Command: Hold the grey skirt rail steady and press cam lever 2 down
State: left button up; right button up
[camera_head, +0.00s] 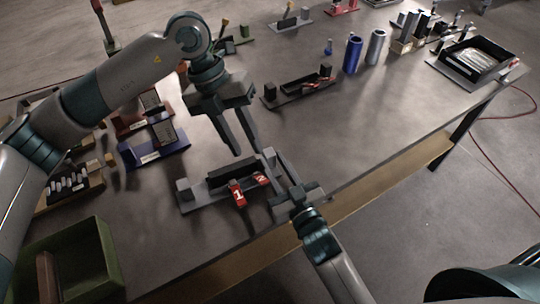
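The grey skirt rail fixture (190,203) lies near the table's front edge, with a dark channel and grey end blocks. Cam lever 1 (238,195) is red with a white 1. Red cam lever 2 (262,180) is just right of it, with a white 2. My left gripper (247,149) points down above and behind the fixture. Its fingers are apart with nothing visible between them. My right gripper (274,172) reaches in from the front at the fixture's right end, close to lever 2. Its finger gap and any contact with the rail are unclear.
A similar fixture (290,98) with red levers stands behind. A blue cylinder (352,54) and a grey cylinder (375,47) stand further back. A blue stand (178,147) is on the left, a green bin (100,236) at front left.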

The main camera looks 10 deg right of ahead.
jog(key=shift+x, duration=1.35)
jog(key=shift+c, duration=0.7)
